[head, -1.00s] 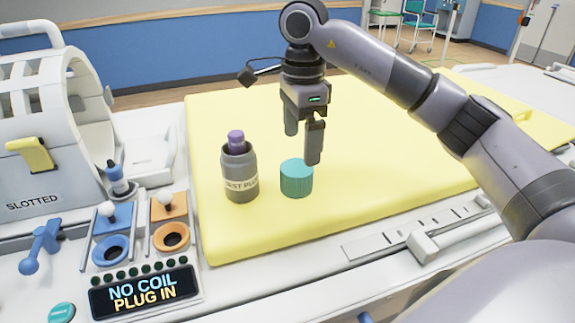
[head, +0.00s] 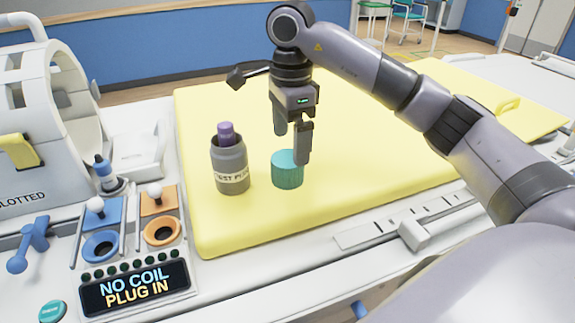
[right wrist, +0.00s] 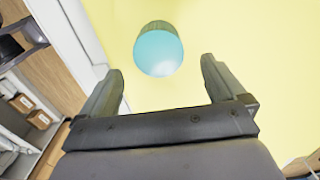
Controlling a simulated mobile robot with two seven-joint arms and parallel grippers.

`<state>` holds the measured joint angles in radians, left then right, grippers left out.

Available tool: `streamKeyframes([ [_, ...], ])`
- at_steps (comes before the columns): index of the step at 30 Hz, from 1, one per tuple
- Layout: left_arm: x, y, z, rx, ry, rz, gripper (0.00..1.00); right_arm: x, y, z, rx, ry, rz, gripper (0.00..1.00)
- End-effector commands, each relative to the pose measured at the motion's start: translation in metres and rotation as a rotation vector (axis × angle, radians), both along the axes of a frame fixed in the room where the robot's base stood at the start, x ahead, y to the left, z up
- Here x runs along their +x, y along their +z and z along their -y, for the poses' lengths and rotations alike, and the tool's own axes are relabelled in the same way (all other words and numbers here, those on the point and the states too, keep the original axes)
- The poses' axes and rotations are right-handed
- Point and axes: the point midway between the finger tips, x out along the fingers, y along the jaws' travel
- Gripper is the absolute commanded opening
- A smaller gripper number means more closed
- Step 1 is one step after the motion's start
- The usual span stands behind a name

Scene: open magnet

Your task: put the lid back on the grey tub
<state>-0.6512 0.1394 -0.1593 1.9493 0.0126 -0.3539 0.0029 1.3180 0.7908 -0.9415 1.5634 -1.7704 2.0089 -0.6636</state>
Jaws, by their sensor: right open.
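The grey tub (head: 230,168) stands upright on the yellow pad, with a label reading partly "TEST PLU" and a purple piece (head: 225,131) sticking up out of its open top. The teal ribbed lid (head: 287,171) sits on the pad just right of the tub, apart from it. It also shows in the right wrist view (right wrist: 158,52), beyond and between the fingertips. My right gripper (head: 291,147) is open and empty, pointing down above and by the lid; one finger overlaps the lid's edge in the head view. My left gripper is not in view.
The yellow pad (head: 360,155) has free room behind and right of the lid. A control panel with a "NO COIL PLUG IN" display (head: 135,288) and a blue lever (head: 30,245) lies at left. A white slotted coil housing (head: 40,130) stands behind it.

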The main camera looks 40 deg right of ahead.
Motion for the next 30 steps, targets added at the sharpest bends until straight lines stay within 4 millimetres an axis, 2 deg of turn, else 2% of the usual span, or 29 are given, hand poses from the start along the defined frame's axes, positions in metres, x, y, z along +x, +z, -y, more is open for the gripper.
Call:
streamKeyframes([
  [12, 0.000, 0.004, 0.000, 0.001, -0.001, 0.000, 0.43, 0.000, -0.049, -0.006, -0.001, 0.001, -0.002, 0.97],
  [23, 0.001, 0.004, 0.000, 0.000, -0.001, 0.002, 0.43, 0.000, -0.052, -0.006, -0.001, 0.000, 0.000, 0.97],
  [24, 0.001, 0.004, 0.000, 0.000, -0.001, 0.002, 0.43, 0.000, -0.051, -0.006, -0.001, 0.000, 0.000, 0.94],
  [29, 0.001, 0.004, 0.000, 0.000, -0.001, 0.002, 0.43, 0.000, -0.051, -0.006, -0.001, 0.000, 0.000, 0.42],
  [30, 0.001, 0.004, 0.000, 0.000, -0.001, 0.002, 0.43, 0.000, -0.051, -0.006, -0.001, 0.000, 0.000, 0.40],
])
